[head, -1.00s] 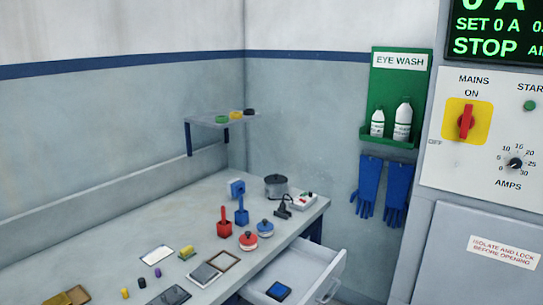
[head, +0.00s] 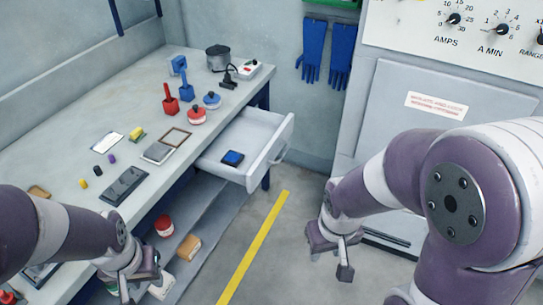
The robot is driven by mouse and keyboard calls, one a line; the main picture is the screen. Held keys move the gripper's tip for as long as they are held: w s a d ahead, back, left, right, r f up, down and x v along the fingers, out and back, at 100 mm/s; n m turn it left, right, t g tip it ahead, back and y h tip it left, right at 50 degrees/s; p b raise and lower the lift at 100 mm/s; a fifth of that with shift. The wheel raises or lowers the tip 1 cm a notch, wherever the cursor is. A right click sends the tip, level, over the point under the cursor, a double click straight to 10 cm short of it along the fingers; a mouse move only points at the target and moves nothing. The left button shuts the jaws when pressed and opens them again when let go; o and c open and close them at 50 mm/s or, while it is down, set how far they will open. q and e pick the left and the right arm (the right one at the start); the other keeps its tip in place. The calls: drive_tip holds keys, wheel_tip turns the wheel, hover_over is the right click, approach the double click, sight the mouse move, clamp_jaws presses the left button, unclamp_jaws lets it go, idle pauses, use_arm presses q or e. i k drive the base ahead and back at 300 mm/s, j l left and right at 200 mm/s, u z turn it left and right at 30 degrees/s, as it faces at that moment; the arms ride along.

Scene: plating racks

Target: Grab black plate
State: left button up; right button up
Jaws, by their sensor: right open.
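A dark flat plate (head: 125,186), near black, lies on the grey bench near its front edge, with a lighter grey plate (head: 158,152) farther back. Another dark flat piece (head: 40,276) shows partly behind my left arm at the lower left. My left gripper (head: 141,287) is at the lower left, in front of the bench, below and apart from the dark plate; its fingers look spread, with nothing seen between them. My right gripper (head: 331,254) is open and empty over the floor, right of the drawer and far from the plate.
An open drawer (head: 279,142) holding a blue block (head: 232,158) juts out from the bench. A lower shelf (head: 214,206) holds a red-and-white item (head: 164,226) and a tan block (head: 188,247). Red and blue tools stand farther back. The floor by the yellow line (head: 255,247) is clear.

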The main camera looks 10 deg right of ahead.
sight(232, 158)
drive_tip(key=i+l+z, duration=0.15)
drive_tip(key=i, duration=0.25)
drive_tip(key=i+l+z, duration=0.15)
drive_tip(key=i+l, duration=0.2)
drive_tip(key=i+l+z, duration=0.15)
drive_tip(key=i, duration=0.3)
